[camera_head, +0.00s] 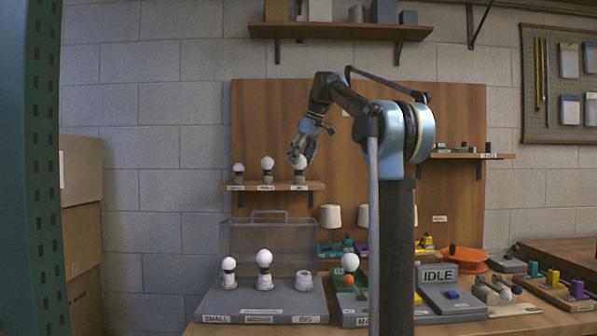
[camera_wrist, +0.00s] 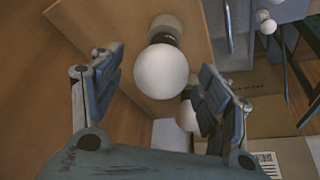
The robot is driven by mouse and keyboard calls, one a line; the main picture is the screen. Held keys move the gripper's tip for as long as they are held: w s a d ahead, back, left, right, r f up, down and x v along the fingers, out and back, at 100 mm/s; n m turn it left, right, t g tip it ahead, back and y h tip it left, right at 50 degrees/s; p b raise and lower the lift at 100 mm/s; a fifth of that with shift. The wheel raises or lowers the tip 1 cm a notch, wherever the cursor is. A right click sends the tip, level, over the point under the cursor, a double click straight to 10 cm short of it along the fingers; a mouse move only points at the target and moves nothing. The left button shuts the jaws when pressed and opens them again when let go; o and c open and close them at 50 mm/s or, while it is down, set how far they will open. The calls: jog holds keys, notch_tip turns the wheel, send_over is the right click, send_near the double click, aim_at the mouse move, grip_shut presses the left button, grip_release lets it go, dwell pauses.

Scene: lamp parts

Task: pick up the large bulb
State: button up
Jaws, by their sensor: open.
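The large bulb (camera_head: 299,161), a white globe on a dark base, stands upright at the right end of a small wooden shelf (camera_head: 313,185). My gripper (camera_head: 301,142) is just above it in the head view and partly overlaps it. In the wrist view, the white globe (camera_wrist: 162,77) lies between the two spread fingers of my gripper (camera_wrist: 161,62), with visible gaps on both sides. The gripper is open and holds nothing. The bulb's dark neck points away from the gripper onto the shelf.
Two more bulbs stand left on the shelf, a middle one (camera_head: 267,163) and a left one (camera_head: 238,168). A neighbouring globe (camera_wrist: 187,116) is partly hidden behind the right finger. Below, a grey block (camera_head: 228,304) carries two bulbs and an empty-looking right-hand holder (camera_head: 304,281).

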jog(key=shift+x, duration=1.4)
jog(key=shift+d, duration=0.1)
jog(key=c, duration=1)
